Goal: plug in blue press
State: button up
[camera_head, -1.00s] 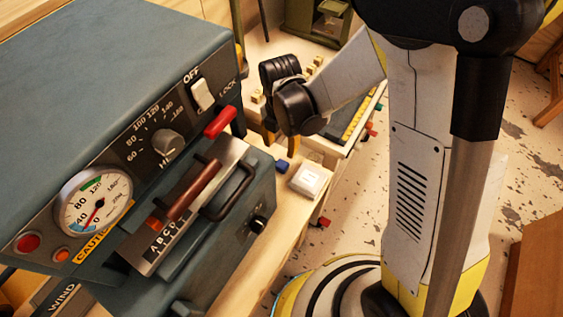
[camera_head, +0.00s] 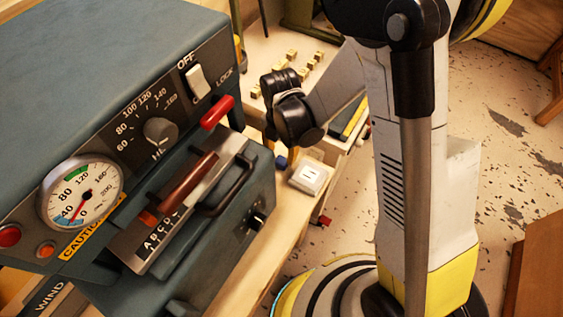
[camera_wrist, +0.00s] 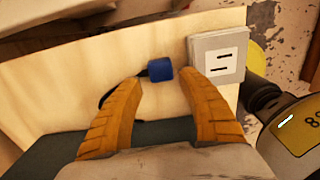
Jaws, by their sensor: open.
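The blue press (camera_head: 90,60) is a large blue-grey machine with a gauge, dial, switch and handles, at the left of the head view. A small blue plug (camera_wrist: 160,69) with a dark cord beside it lies on the wooden bench in the wrist view; it also shows in the head view (camera_head: 281,162). A white socket box (camera_wrist: 217,55) with two slots is just right of the plug, and shows in the head view (camera_head: 311,177). My gripper (camera_wrist: 163,82) is open and empty, its orange fingers spread either side of the plug, which lies near the tips.
The pale wooden bench (camera_wrist: 60,90) runs along the press's right side, with its edge near the socket. Several small wooden blocks (camera_head: 291,54) lie farther back. The press body (camera_wrist: 60,155) is close below my fingers in the wrist view.

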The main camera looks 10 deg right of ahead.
aim_at(281, 160)
notch_tip(281, 160, down, 5)
jog(key=b, duration=0.2)
jog(key=shift+d+f+b, duration=0.1)
jog(key=shift+b, duration=0.25)
jog(key=c, duration=0.9)
